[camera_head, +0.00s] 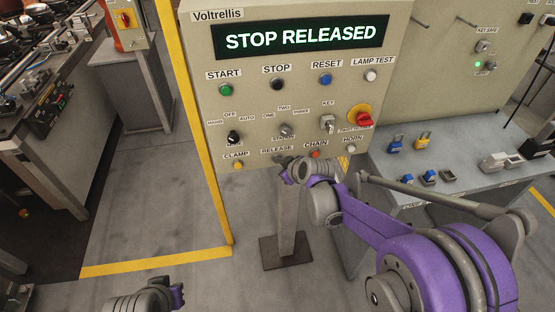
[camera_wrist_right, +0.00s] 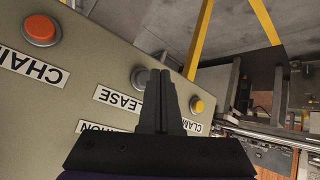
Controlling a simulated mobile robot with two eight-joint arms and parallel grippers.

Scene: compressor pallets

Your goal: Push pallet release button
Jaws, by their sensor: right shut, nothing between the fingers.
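The beige control panel (camera_head: 255,95) carries a RELEASE label (camera_head: 276,149) in its bottom row. In the head view my right gripper (camera_head: 284,168) covers the button below that label.
The yellow clamp button (camera_head: 237,165) and orange chain button (camera_head: 315,154) flank the release spot; they also show in the wrist view. The panel display (camera_head: 303,37) reads "STOP RELEASED". A grey shelf (camera_head: 440,183) with blue and yellow padlocks stands right.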

